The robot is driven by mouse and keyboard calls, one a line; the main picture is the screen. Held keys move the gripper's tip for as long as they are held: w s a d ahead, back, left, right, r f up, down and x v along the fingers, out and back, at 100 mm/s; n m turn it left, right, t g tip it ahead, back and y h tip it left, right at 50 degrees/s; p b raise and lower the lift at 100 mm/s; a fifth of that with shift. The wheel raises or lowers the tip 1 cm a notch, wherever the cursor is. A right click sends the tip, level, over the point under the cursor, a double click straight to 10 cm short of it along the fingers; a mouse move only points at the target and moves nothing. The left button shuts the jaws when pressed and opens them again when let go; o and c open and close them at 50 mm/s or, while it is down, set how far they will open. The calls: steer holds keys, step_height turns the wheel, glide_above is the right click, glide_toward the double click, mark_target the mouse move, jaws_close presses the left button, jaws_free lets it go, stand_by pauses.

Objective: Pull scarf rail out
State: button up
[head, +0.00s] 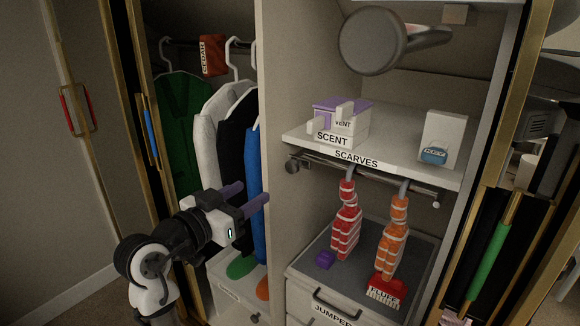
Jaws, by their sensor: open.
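The scarf rail (375,175) is a thin metal bar under the shelf edge labelled SCARVES (356,159), with a round dark knob (292,166) at its left end. A red striped scarf (345,222) and an orange striped scarf (393,240) hang from it on grey hooks. My gripper (250,196) is open, with two purple fingers pointing right. In the picture it lies left of and below the knob, in front of the hanging clothes and the divider. It does not appear to touch the rail.
On the shelf (300,133) stand a SCENT box (340,122) and a white KEY box (440,140). Below are a JUMPER drawer (320,305), a purple block (325,259) and a FLUFF brush (386,291). Clothes (185,115) hang at left. A dark cylindrical object (372,40) hangs above the shelf.

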mark_target(290, 167)
steer(key=p+x, duration=0.3)
steer(key=x, duration=1)
jaws_close()
